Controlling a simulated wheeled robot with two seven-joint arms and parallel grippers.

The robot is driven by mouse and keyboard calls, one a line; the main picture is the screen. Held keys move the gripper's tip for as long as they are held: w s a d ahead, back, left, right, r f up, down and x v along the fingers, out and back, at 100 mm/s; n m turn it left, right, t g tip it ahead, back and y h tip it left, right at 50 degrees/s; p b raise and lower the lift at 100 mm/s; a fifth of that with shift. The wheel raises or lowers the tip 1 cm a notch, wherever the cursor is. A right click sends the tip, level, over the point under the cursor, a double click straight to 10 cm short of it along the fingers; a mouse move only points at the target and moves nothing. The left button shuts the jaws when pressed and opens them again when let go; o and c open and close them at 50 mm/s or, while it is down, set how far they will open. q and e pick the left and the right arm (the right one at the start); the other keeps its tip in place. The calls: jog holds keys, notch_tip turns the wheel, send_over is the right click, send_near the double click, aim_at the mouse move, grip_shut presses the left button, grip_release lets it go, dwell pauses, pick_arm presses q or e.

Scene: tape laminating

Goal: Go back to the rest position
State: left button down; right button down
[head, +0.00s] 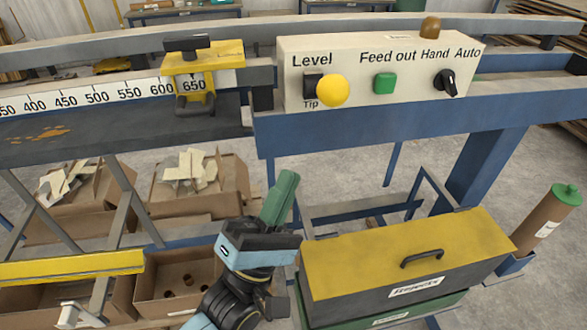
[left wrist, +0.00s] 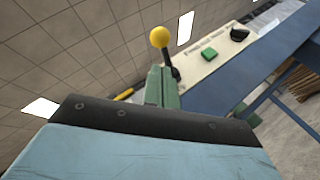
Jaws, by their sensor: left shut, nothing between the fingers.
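My left gripper (head: 281,196) shows in the head view below the control panel (head: 350,80), with its green fingers pointing up. The fingers are shut with nothing between them and touch nothing that I can see. In the left wrist view the green fingers (left wrist: 162,92) also show, below the yellow knob (left wrist: 160,38) in the picture. The panel carries the yellow Level knob (head: 333,91), a green Feed out button (head: 385,83) and a black Hand/Auto switch (head: 446,83). My right gripper is not in either view.
A box with a yellow lid (head: 375,255) and black handle stands right of my left gripper. The blue machine beam (head: 400,123) runs above it. A ruler (head: 90,96) with a yellow stop (head: 203,68) lies at left. Cardboard boxes (head: 195,205) stand below.

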pick_arm(q)
jog(key=shift+s+a+f, duration=0.25)
jog(key=shift+s+f, duration=0.25)
